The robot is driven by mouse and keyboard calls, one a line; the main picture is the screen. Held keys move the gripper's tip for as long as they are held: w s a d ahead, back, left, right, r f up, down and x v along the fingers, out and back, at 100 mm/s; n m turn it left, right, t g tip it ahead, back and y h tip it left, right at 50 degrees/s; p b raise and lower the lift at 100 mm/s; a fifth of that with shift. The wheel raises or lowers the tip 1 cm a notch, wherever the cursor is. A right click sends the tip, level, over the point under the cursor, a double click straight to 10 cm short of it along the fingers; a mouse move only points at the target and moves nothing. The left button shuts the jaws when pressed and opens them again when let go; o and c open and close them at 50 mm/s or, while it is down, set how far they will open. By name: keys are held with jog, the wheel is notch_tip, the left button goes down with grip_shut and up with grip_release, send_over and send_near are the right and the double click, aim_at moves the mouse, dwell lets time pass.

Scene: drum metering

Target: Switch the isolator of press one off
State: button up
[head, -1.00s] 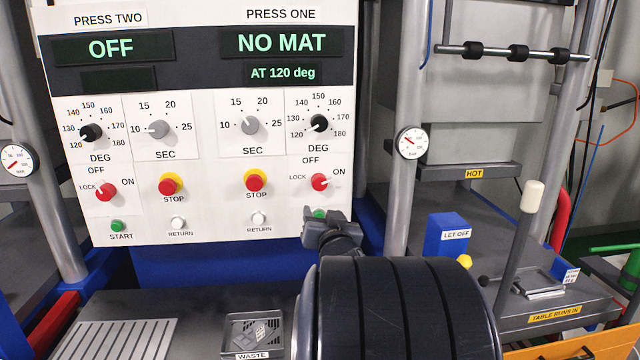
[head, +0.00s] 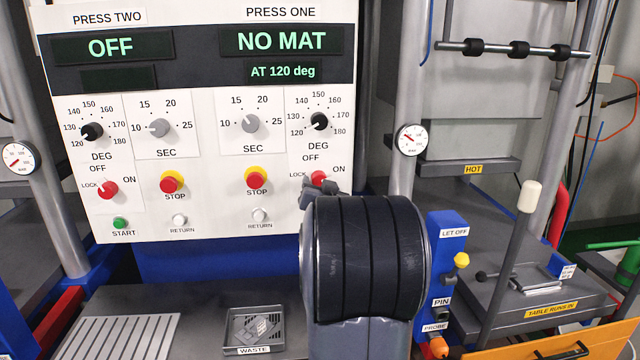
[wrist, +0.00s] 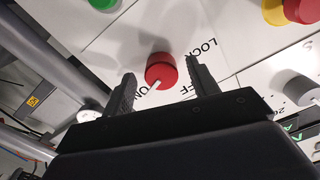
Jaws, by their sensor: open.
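The isolator of press one is a red knob (head: 318,177) low on the white panel's right side; its lower part is hidden behind my gripper (head: 320,191) in the head view. In the wrist view the red knob (wrist: 160,69) shows whole, and its white pointer is toward the ON label. My gripper (wrist: 160,74) is open, its fingers to either side of the knob in that picture. I cannot tell whether the fingertips reach around the knob or stop short. The press one display (head: 282,41) reads NO MAT, with AT 120 deg below.
Press two's isolator (head: 106,190) is a similar red knob at the left. A red stop button (head: 256,179) and a white return button (head: 260,215) are left of my gripper. A dial (head: 319,121) is above. A grey column (head: 400,120) stands to the right.

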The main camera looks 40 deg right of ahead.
jog(key=shift+w+d, duration=0.2)
jog(key=shift+w, duration=0.15)
jog(key=c, duration=1)
jog(key=shift+n+b, duration=0.4)
jog(key=shift+b, duration=0.1)
jog(key=n+b, duration=0.3)
jog(key=n, duration=0.2)
jog(key=n+b, duration=0.3)
jog(key=n, duration=0.3)
jog(key=n+b, duration=0.3)
jog(key=n, duration=0.2)
jog(key=shift+s+d+r+n, duration=0.15)
jog(key=shift+s+d+n, duration=0.1)
jog(key=shift+n, duration=0.15)
